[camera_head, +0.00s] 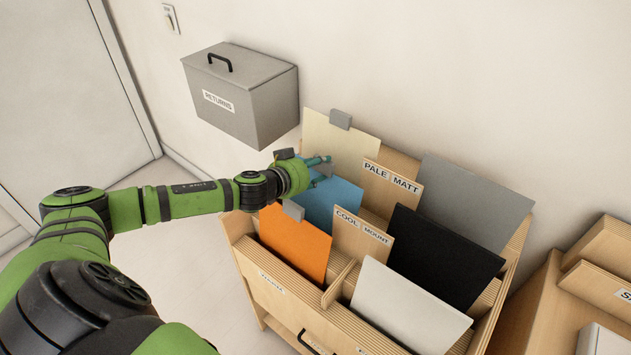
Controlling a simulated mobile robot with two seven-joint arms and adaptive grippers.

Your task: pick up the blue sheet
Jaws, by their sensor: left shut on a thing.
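The blue sheet (335,202) stands upright in the wooden rack, in the left column between the cream sheet (335,145) behind and the orange sheet (295,243) in front. My left gripper (321,170) is at the blue sheet's upper edge and is shut on it. The exact grip point is partly hidden by the fingers, and no grey tab on the blue sheet can be made out. The blue sheet's lower part is hidden behind the orange sheet. My right gripper is not in view.
The wooden rack (262,283) also holds grey (462,203), black (440,255) and white (408,305) sheets, with "PALE MATT" (391,183) and "COOL MOUNT" (362,227) dividers. A grey "RETURNS" box (240,95) is on the wall. Another wooden unit (600,270) stands at right.

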